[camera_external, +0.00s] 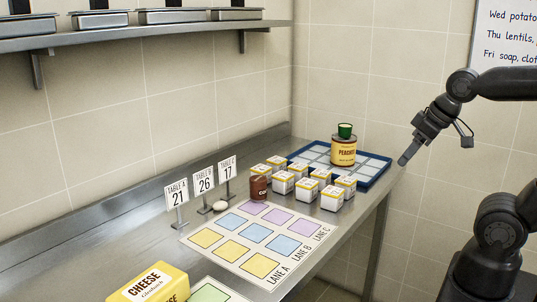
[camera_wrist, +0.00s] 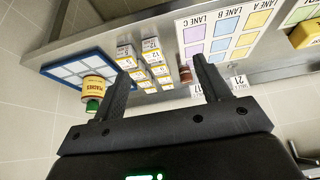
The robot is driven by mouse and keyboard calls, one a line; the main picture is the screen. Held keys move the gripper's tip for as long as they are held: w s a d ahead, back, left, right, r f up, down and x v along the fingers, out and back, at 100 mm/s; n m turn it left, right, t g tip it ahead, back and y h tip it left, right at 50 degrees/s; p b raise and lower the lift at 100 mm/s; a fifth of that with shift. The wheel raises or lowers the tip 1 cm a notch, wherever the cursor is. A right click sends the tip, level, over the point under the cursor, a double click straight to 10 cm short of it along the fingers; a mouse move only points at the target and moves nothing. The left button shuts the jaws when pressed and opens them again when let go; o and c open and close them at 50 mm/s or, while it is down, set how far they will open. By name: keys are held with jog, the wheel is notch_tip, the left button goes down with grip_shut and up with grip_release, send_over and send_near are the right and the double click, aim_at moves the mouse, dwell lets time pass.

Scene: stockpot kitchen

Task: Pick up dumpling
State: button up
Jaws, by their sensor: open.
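A small pale rounded lump (camera_external: 220,206), which looks like the dumpling, lies on the steel counter in front of the table number signs. It is beside the upper left corner of the lane mat (camera_external: 212,253). I cannot make it out in the wrist view, where a finger covers part of that area. My gripper (camera_external: 404,160) is raised at the right, beyond the blue tray's right edge and well away from the lump. In the wrist view my gripper (camera_wrist: 163,80) has its two fingers wide apart with nothing held between them.
Several white-and-yellow boxes (camera_external: 283,183) and a brown can (camera_external: 259,189) stand behind the mat. A peaches can (camera_external: 343,151) with a green item on top stands on the blue tray (camera_external: 374,179). Number signs (camera_external: 178,193) stand left. A cheese pack (camera_external: 150,285) lies in front.

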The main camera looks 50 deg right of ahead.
jog(key=w+a+r, duration=0.2)
jog(key=w+r, duration=0.1)
jog(key=w, duration=1)
send_over(221, 203)
jog(key=s, duration=0.3)
jog(key=shift+g, duration=0.4)
jog(key=f, duration=2.1)
jog(key=shift+w+a+f, duration=0.15)
jog(key=shift+w, duration=0.1)
jog(key=shift+d+x, duration=0.15)
jog(key=shift+x, duration=1.2)
jog(key=shift+d+x, duration=0.1)
jog(key=shift+x, duration=1.2)
jog(key=shift+c, duration=0.3)
jog(key=c, duration=1)
